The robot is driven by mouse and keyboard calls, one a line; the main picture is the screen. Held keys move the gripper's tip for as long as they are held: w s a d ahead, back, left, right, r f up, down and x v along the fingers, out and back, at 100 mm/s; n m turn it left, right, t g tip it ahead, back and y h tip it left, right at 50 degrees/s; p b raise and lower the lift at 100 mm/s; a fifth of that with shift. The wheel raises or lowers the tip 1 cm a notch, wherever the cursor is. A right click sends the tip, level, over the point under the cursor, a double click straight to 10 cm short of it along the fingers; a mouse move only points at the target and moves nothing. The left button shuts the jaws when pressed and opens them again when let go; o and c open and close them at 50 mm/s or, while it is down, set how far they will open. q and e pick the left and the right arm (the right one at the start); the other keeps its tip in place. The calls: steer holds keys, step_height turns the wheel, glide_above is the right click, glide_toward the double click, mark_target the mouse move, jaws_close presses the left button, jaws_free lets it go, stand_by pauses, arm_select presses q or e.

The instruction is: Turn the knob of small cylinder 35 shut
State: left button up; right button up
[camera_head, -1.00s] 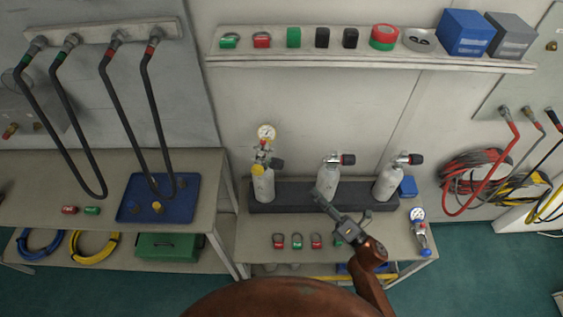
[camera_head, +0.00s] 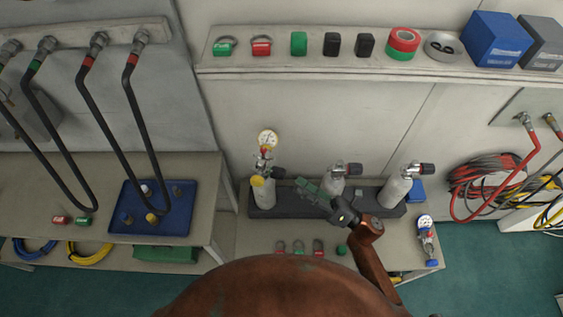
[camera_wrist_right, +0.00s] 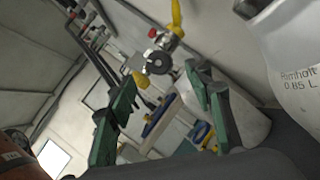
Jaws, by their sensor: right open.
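Each has a dark knob pointing right; the left one's knob (camera_head: 278,173) also shows beyond the fingers in the right wrist view (camera_wrist_right: 158,62). I cannot read which cylinder is 35. My right gripper (camera_head: 302,188) is open in front of the middle cylinder, fingertips toward the left one, nothing between them. A near cylinder (camera_wrist_right: 300,75) reads "Rimholt 0.85 L". My left gripper is out of view.
A loose gauge assembly (camera_head: 426,240) lies at the bench's right end. Several small red and green items (camera_head: 318,246) lie along its front. A shelf (camera_head: 300,66) runs above, and a blue tray (camera_head: 170,222) lies left.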

mark_target(282, 174)
steer(key=x, duration=0.8)
steer(key=shift+r+p, duration=0.1)
steer(key=shift+p, duration=0.3)
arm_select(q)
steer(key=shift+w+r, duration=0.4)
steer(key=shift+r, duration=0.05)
arm_select(e)
steer(key=shift+c, duration=0.6)
steer(key=c, duration=1)
steer(key=shift+c, duration=0.2)
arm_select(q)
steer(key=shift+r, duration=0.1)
